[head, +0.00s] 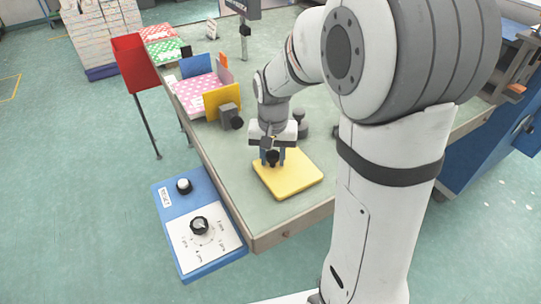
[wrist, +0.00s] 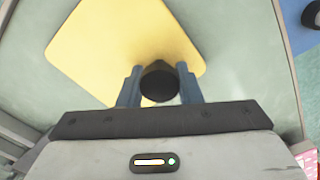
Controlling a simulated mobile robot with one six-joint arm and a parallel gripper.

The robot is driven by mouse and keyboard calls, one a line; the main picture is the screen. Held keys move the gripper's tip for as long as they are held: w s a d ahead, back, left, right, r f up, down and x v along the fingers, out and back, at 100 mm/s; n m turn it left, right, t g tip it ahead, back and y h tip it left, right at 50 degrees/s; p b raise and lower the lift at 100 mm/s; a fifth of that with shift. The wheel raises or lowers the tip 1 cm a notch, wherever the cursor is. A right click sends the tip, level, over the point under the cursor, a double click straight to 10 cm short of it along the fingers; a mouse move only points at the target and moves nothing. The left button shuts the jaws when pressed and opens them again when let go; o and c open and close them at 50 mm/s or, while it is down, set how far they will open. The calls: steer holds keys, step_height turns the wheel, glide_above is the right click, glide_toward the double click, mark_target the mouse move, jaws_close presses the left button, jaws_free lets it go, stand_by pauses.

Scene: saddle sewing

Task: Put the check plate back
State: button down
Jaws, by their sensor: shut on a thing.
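The check plate appears to be the flat yellow plate (head: 296,180) with a dark knob near one edge, at the table's near corner in the head view. My gripper (head: 272,158) is above its far left part with the fingers down, shut on the dark knob. In the wrist view the yellow plate (wrist: 110,45) fills the upper left, and the dark knob (wrist: 159,82) sits between the blue fingers of my gripper (wrist: 159,86). The plate looks flat; I cannot tell whether it touches the table or hangs just above it.
The green-topped table (head: 215,140) has bare room left of the plate. A pink dotted stack (head: 200,87) with a blue panel (head: 196,66) and an upright yellow panel (head: 222,102) stands farther back. A blue control box (head: 172,211) with a dial is at the table's left side.

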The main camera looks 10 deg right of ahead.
steer(key=c, duration=1)
jaws_free()
steer(key=shift+f, duration=0.1)
steer(key=shift+c, duration=0.2)
step_height(320, 180, up, 11)
steer(key=shift+r, duration=0.1)
steer(key=s+d+f+n+t, duration=0.1)
steer(key=s, duration=0.7)
steer(key=s+d+f+n+t, duration=0.1)
steer(key=s+d+f+n, duration=0.1)
steer(key=s, duration=0.6)
steer(key=shift+s+t, duration=0.15)
steer(key=shift+t, duration=0.25)
